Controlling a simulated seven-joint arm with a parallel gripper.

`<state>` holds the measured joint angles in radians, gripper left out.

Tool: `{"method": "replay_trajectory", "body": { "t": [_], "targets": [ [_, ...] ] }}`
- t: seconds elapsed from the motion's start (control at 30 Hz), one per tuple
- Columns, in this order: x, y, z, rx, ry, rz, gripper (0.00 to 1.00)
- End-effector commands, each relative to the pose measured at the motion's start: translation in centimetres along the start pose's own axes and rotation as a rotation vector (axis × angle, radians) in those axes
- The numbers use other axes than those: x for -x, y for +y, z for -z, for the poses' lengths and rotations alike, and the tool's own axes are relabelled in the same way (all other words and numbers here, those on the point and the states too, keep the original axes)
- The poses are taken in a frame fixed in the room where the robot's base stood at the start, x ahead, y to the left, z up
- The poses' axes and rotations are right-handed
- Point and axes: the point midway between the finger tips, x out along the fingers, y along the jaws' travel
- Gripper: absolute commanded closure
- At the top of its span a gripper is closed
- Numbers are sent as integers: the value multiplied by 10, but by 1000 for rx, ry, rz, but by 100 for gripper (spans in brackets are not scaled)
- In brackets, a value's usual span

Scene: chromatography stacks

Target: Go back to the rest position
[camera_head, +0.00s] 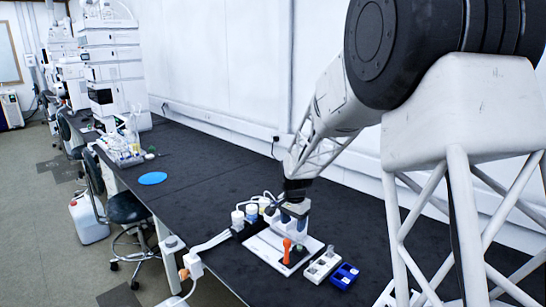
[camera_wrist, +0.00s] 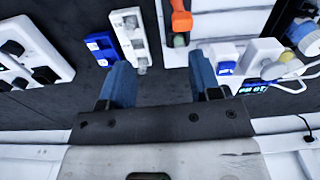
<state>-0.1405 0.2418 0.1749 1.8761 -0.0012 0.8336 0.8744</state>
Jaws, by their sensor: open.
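My gripper (camera_head: 296,212) is low over the black bench near a white tray in the head view. In the wrist view its two blue fingers (camera_wrist: 160,82) are spread wide, with nothing held between them and dark bench surface showing in the gap. An orange-handled item (camera_head: 287,248) stands on the white tray (camera_head: 262,248); it also shows in the wrist view (camera_wrist: 181,22). The lower arm partly hides the tray's back. How high the fingertips are above the bench is hard to tell.
A white rack (camera_head: 322,266) and a blue rack (camera_head: 344,275) sit right of the tray. White-capped bottles (camera_head: 238,217) and a power strip (camera_head: 212,242) are to its left. A blue disc (camera_head: 152,178) and instrument stacks (camera_head: 110,62) are farther back. The bench between is mostly clear.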

Motion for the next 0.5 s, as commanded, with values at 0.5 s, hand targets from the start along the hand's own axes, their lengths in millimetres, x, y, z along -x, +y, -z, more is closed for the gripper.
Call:
{"method": "replay_trajectory", "body": {
  "t": [0.5],
  "targets": [
    [83, 91, -46, 159, 38, 33, 43]
  ]
}}
